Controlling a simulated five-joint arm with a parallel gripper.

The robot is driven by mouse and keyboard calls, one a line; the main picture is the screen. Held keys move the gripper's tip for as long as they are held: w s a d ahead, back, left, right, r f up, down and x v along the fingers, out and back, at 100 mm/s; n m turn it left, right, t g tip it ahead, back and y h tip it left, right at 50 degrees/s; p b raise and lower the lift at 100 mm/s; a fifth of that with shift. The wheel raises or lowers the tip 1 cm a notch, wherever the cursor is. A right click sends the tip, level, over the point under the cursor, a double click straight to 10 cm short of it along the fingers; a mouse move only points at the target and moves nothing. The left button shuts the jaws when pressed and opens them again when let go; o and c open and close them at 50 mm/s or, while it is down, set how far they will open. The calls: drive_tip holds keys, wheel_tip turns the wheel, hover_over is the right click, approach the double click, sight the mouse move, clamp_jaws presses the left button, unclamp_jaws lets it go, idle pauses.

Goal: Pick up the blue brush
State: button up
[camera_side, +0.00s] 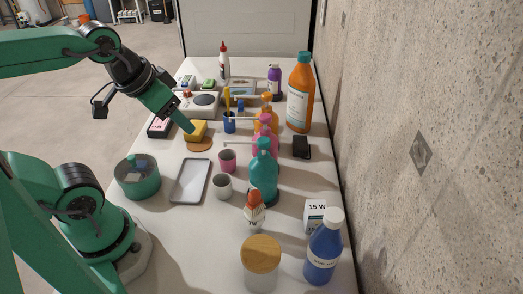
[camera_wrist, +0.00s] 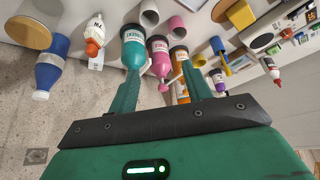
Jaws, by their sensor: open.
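A blue cup (camera_side: 229,125) stands mid-table with a yellow handle (camera_side: 227,98) sticking up from it. A small blue piece (camera_side: 240,105) shows beside the handle; I cannot tell whether it is the blue brush. My gripper (camera_side: 187,123) hangs in the air left of the cup, near a yellow block (camera_side: 195,131). In the wrist view my gripper (camera_wrist: 160,68) has its fingers spread apart with nothing held between them.
A row of pump bottles, including teal (camera_side: 264,178), pink (camera_side: 265,137) and orange ones, stands right of the cup. A tall orange bottle (camera_side: 300,92) is near the wall. A grey tray (camera_side: 191,181), a grey cup (camera_side: 222,187) and a pink cup (camera_side: 227,161) stand nearer.

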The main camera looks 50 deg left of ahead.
drive_tip(key=shift+w+r, duration=0.1)
drive_tip(key=w+a+r+n+g, duration=0.1)
drive_tip(key=w+a+r+n, duration=0.25)
drive_tip(key=w+n, duration=0.45)
drive_tip(key=n+g, duration=0.5)
drive_tip(key=n, duration=1.4)
hover_over(240, 100)
drive_tip(key=f, duration=1.9)
drive_tip(key=shift+s+d+f, duration=0.1)
drive_tip(key=shift+d+f, duration=0.1)
drive_tip(key=shift+d, duration=0.1)
drive_tip(key=shift+a+f, duration=0.15)
drive_tip(key=shift+f, duration=0.1)
drive_tip(key=shift+f, duration=0.1)
drive_tip(key=shift+f, duration=1.2)
drive_tip(key=shift+f, duration=0.15)
